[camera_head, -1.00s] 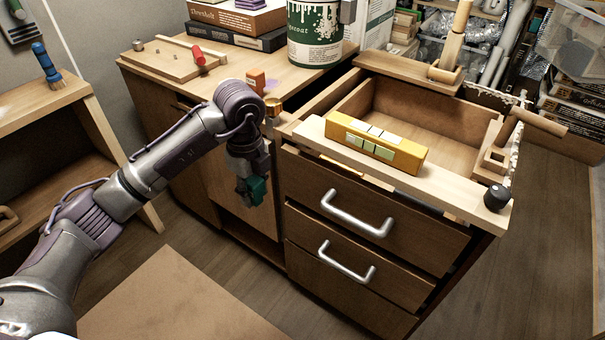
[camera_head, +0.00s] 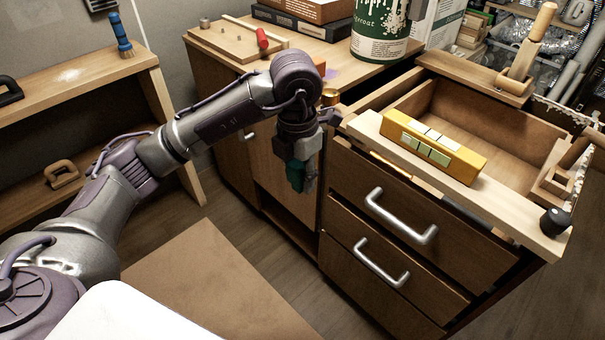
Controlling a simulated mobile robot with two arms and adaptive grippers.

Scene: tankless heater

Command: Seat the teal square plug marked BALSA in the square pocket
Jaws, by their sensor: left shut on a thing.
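My left gripper (camera_head: 300,170) points down in front of the wooden cabinet, left of the drawers. It is shut on the teal plug (camera_head: 294,178), which hangs below the cabinet top. The gripper hides part of the plug, and I cannot read its marking. I cannot make out the square pocket. My right gripper is not in view.
A board with small knobs (camera_head: 232,42), a red-handled tool (camera_head: 262,40) and a green-white can (camera_head: 380,32) stand on the cabinet top. A yellow block (camera_head: 470,165) lies on the plank over the open drawer (camera_head: 480,115). Silver handles (camera_head: 400,218) stick out.

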